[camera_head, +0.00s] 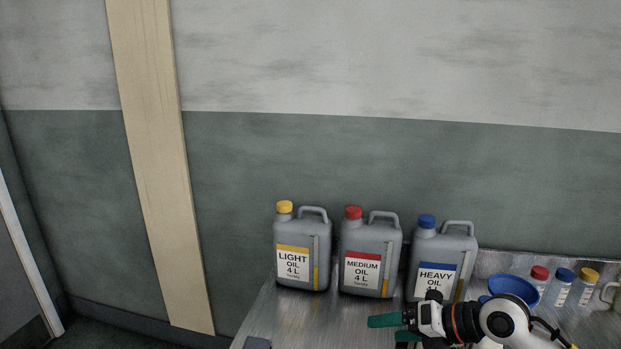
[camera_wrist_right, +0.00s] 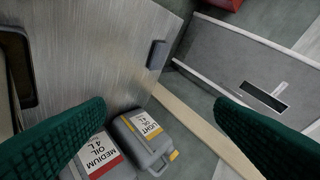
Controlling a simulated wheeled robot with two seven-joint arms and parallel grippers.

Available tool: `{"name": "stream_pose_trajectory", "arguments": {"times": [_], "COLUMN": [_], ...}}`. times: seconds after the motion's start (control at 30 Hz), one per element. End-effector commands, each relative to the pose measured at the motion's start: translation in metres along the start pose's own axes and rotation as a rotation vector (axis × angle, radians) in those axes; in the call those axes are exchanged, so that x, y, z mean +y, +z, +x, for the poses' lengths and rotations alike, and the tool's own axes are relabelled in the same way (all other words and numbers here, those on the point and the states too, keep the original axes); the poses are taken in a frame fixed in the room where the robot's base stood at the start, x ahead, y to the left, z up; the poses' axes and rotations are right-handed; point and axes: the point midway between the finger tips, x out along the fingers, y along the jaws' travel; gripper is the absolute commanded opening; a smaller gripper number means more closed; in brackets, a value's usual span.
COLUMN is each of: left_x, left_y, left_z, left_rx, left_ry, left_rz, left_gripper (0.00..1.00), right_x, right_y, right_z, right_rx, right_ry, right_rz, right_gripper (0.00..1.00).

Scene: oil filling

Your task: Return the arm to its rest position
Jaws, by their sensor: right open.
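My right gripper (camera_head: 384,328) shows in the head view at the bottom, in front of the heavy oil jug. Its green fingers point left. In the right wrist view the gripper (camera_wrist_right: 159,104) has its two green fingers wide apart with nothing held between them. The white and black right arm comes in from the lower right. My left gripper is in neither view.
Grey jugs of light oil (camera_head: 302,250), medium oil (camera_head: 369,254) and heavy oil (camera_head: 441,257) stand on the metal table (camera_head: 262,318). A blue funnel (camera_head: 513,288) and small capped bottles (camera_head: 561,288) are to the right. The table's left front is bare.

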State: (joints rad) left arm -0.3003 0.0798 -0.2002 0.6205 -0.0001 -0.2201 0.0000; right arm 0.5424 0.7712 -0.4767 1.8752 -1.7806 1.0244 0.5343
Motion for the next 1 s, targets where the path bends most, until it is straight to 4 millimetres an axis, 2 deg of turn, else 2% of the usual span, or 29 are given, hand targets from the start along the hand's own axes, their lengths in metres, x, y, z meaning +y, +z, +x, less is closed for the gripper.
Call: {"name": "stream_pose_trajectory", "arguments": {"times": [0.03, 0.1, 0.2, 0.3, 0.37, 0.47, 0.53, 0.67, 0.77, 0.8, 0.9, 1.0], "left_x": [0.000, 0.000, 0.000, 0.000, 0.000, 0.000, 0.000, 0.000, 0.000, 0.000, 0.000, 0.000], "left_y": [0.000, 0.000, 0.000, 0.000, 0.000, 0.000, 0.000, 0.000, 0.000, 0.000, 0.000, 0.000], "left_z": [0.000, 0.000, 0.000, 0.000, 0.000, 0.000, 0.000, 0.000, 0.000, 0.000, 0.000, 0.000], "left_rx": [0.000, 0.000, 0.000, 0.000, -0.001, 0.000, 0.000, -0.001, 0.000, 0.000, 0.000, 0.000], "left_ry": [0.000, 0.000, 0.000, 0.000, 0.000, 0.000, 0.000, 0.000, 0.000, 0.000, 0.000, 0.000], "left_rz": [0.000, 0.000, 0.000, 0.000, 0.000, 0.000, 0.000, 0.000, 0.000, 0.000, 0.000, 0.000], "left_gripper": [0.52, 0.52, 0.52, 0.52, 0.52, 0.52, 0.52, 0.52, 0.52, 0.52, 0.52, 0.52], "right_x": [-0.028, -0.062, -0.097, -0.109, -0.105, -0.081, -0.053, 0.009, 0.056, 0.071, 0.097, 0.107], "right_y": [0.010, 0.014, 0.012, 0.003, -0.003, -0.008, -0.004, 0.025, 0.070, 0.092, 0.150, 0.200], "right_z": [0.009, 0.011, 0.000, -0.021, -0.034, -0.053, -0.062, -0.068, -0.066, -0.063, -0.058, -0.054], "right_rx": [0.037, 0.112, 0.244, 0.400, 0.500, 0.674, 0.796, 1.000, 1.123, 1.160, 1.209, 1.214], "right_ry": [-0.150, -0.344, -0.582, -0.765, -0.845, -0.921, -0.928, -0.838, -0.675, -0.590, -0.365, -0.152], "right_rz": [0.044, 0.125, 0.284, 0.489, 0.631, 0.896, 1.096, 1.486, 1.787, 1.901, 2.141, 2.313], "right_gripper": [0.78, 0.78, 0.78, 0.78, 0.78, 0.78, 0.78, 0.78, 0.78, 0.78, 0.78, 0.78]}}
